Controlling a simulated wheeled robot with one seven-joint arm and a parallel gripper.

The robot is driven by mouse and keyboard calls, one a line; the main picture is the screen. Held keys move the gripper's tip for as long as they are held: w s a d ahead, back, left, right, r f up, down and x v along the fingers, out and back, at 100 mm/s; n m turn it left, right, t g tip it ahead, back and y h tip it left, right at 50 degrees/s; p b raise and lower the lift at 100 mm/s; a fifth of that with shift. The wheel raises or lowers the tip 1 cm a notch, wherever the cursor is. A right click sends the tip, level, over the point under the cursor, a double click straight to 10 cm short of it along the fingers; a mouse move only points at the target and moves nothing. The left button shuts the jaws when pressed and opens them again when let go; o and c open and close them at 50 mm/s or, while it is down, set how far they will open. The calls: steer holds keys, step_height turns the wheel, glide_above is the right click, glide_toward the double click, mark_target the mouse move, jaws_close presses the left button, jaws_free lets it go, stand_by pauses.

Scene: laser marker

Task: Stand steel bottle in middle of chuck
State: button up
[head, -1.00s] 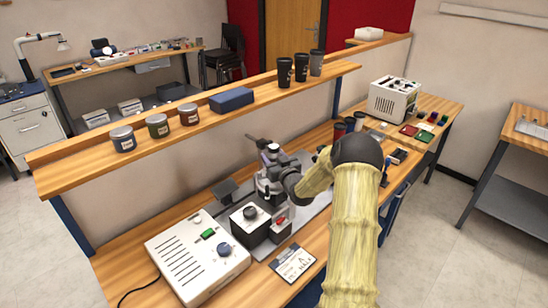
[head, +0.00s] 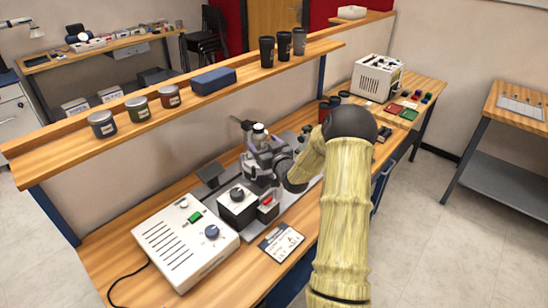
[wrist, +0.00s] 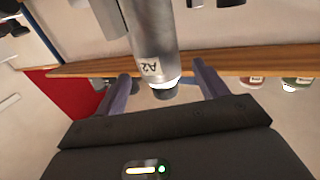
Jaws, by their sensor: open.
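The steel bottle (wrist: 153,40) is a grey metal cylinder marked A2 with a dark cap. The wrist view is upside down, so the bottle stands upright with its cap toward the bottom of the picture. In the head view its top (head: 258,130) shows above the marker machine. My gripper (wrist: 163,88) is open, its two fingers on either side of the bottle's cap end with gaps visible. In the head view my gripper (head: 268,160) is beside the bottle, partly hiding it. The chuck is mostly hidden; I cannot tell how centred the bottle is.
A white control box (head: 185,240) and a label card (head: 281,243) lie in front of the machine. A raised shelf (head: 120,135) behind holds jars, a blue case (head: 213,79) and dark cups (head: 284,45). Another white box (head: 377,78) stands farther right.

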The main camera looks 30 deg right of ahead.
steer(key=s+b, duration=0.2)
steer(key=s, duration=0.6)
steer(key=s+a+f+g, duration=0.1)
steer(key=s+a+g, duration=0.25)
steer(key=a, duration=0.25)
steer(key=s+a+f+g, duration=0.2)
steer(key=a+g, duration=0.2)
steer(key=a, duration=0.1)
steer(key=s+a+g, duration=0.4)
steer(key=s+a, duration=0.1)
steer(key=s, duration=0.5)
steer(key=s+a+g, duration=0.4)
steer(key=s, duration=0.6)
steer(key=shift+a+r, duration=0.35)
steer(key=shift+s, duration=0.1)
